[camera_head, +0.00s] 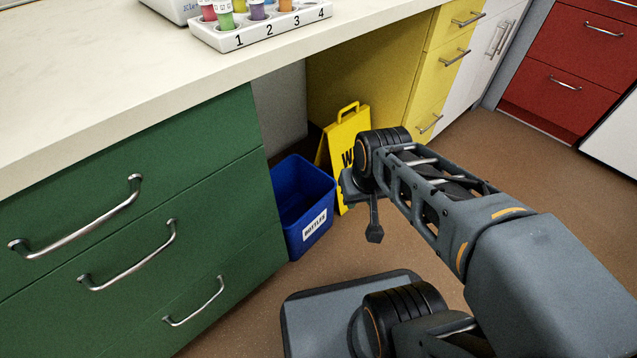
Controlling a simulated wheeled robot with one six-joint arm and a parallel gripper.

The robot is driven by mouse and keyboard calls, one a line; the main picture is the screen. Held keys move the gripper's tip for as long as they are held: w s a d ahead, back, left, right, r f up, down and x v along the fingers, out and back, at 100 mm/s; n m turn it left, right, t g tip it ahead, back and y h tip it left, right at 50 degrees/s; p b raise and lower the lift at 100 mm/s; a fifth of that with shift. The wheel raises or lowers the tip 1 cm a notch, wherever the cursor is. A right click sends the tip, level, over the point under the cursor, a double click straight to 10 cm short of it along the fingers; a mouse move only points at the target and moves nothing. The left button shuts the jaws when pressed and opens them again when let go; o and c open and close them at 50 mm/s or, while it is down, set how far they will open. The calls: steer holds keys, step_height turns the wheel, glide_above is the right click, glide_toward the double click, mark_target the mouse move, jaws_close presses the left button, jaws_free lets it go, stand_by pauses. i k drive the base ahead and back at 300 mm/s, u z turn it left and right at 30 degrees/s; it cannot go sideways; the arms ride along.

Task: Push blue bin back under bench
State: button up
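The blue bin (290,208) stands upright on the floor, at the mouth of the open space under the bench (150,70). It is beside the green drawer cabinet and has a white "BOTTLES" label on its front. Its inside looks dark and I cannot see any contents. My gripper (374,232) is to the right of the bin, in front of the yellow sign, and a gap shows between it and the bin. It is seen small and from behind the wrist, so its finger opening cannot be made out.
A yellow floor sign (347,138) stands right behind and beside the bin. Green drawers (130,230) with protruding handles are at left, yellow drawers (440,75) at right. A numbered rack (265,33) with coloured tubes sits on the bench top. Brown floor (500,165) is clear at right.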

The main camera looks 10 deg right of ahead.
mark_target(296, 181)
steer(key=z, duration=0.6)
steer(key=k, duration=0.95)
steer(key=u, duration=0.85)
steer(key=i, duration=1)
steer(key=u, duration=0.05)
